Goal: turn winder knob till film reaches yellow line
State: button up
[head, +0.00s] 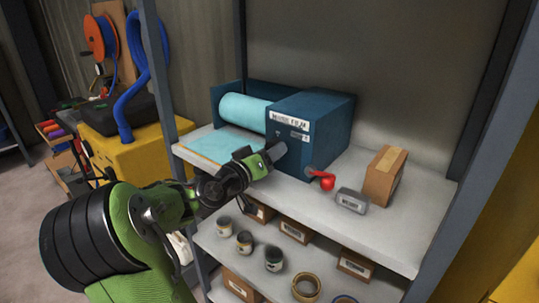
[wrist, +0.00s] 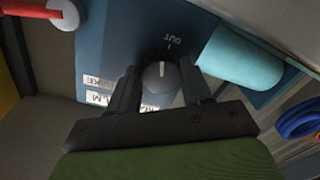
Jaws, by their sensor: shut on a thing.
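The blue winder box (head: 315,130) stands on the upper shelf with a roll of pale cyan film (head: 243,112) at its left. A flat sheet of film (head: 225,140) lies on the shelf below the roll. Its front edge is close to a thin orange-yellow line (head: 200,156); I cannot tell if they touch. My gripper (head: 276,153) is at the box's front face, hiding the knob in the head view. In the wrist view my gripper (wrist: 160,82) is shut on the grey winder knob (wrist: 157,78), whose white mark points towards the "OUT" label (wrist: 173,40).
A red-balled crank (head: 326,182) sticks out low on the box's front, right of my gripper. A grey labelled block (head: 352,200) and a cardboard box (head: 385,174) stand farther right. Jars and tape rolls fill the lower shelf. A rack post (head: 160,75) rises at left.

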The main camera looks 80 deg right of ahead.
jog(key=shift+f, duration=0.1)
jog(key=o, duration=1)
jog(key=shift+o, duration=0.2)
jog(key=shift+a, duration=0.1)
jog(key=p+v, duration=0.2)
jog(key=v, duration=1.3)
jog(key=shift+w+a, duration=0.2)
jog(key=shift+a, duration=0.1)
